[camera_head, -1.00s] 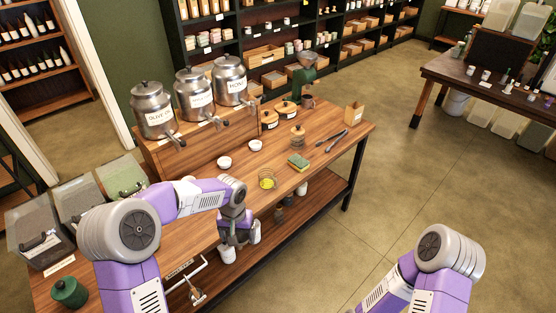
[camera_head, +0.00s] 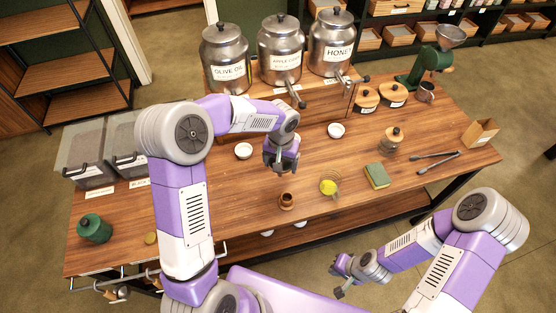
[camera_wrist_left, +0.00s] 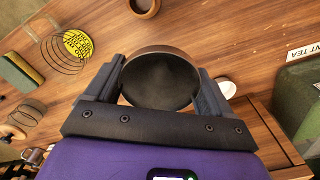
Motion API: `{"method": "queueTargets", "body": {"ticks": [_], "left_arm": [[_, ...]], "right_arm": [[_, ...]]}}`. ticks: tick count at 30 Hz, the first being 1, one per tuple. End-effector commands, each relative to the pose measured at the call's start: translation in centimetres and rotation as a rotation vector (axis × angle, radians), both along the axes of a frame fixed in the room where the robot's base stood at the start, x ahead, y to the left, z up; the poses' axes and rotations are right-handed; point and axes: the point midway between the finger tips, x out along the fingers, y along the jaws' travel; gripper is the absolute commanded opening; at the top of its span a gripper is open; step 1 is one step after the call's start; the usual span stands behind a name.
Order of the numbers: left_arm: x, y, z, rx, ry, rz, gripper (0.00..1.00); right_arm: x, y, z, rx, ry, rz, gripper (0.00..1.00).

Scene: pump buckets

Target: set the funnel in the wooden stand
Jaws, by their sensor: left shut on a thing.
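In the left wrist view a dark round funnel (camera_wrist_left: 160,80) sits between the fingers of my left gripper (camera_wrist_left: 162,84), which is shut on it. Its wide mouth faces the camera, and its lower part is hidden. In the head view my left gripper (camera_head: 282,164) is above the middle of the table, and the funnel is hard to make out there. The small round wooden stand (camera_head: 287,201) is on the table just in front of that gripper; it shows at the top edge of the left wrist view (camera_wrist_left: 145,6). My right gripper (camera_head: 341,279) looks open and empty beyond the table's front edge.
Two white bowls (camera_head: 243,151) (camera_head: 336,131) flank my left gripper. A yellow round item (camera_head: 329,187), a green sponge (camera_head: 376,176), a wooden-lidded jar (camera_head: 391,141) and tongs (camera_head: 437,162) lie to the right. Metal dispensers (camera_head: 281,50) stand behind. Bare tabletop surrounds the stand.

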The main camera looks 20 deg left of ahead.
Motion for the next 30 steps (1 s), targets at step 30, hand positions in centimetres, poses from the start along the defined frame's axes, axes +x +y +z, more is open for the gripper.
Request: {"method": "queueTargets", "body": {"ticks": [30], "left_arm": [[-5.2,-4.3,-3.4,-0.012,-0.057,0.171,0.53]], "right_arm": [[-0.1,-0.1,-3.9,-0.001,0.002,-0.001,0.00]]}}
